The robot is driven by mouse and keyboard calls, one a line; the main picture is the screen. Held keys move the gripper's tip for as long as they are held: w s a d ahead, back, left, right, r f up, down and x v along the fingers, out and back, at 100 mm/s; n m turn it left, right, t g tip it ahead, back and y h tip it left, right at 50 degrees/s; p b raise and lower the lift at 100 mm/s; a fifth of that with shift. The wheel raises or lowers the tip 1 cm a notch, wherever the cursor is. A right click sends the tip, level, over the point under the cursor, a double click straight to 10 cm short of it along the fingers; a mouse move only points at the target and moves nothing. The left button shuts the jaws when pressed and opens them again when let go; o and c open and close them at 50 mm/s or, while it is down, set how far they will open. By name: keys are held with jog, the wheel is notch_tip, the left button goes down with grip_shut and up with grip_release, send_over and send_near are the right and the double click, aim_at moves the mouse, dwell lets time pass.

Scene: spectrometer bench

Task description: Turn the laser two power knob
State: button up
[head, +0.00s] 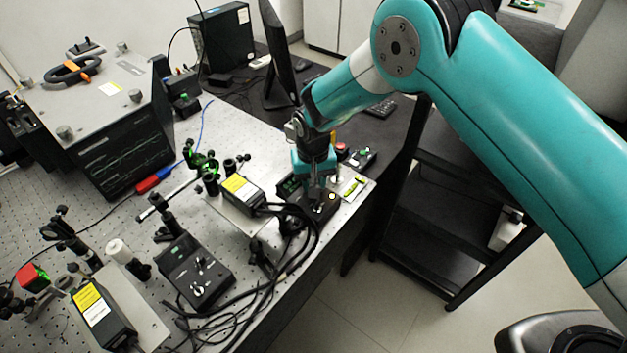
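My gripper (316,186) points down at a black control box (322,211) near the right end of the optical bench. Its fingers are small and dark against the box, so whether they are open or touch a knob cannot be told. The arm end hides part of this box. A small pale round spot (332,196) shows on the box, just right of the fingers. A similar black control box (196,274) with light knobs lies further left and nearer. I cannot read which box belongs to laser two.
A laser head with a yellow label (241,188) stands left of my gripper. Thick black cables (283,262) loop along the bench's front edge. A second laser head (103,312) is at lower left. A small box with a red button (341,150) stands behind my gripper.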

notch_tip(320, 180, up, 17)
jog(key=b, duration=0.5)
jog(key=shift+r, duration=0.2)
jog(key=s+d+r+n+y+b, duration=0.25)
jog(key=s+d+r, duration=0.55)
jog(key=s+d, duration=0.4)
jog(key=s+d+f+n+y, duration=0.1)
jog(key=s+d+n, duration=0.1)
jog(key=s, duration=1.4)
jog(key=shift+d+y, duration=0.35)
jog(key=shift+d, duration=0.25)
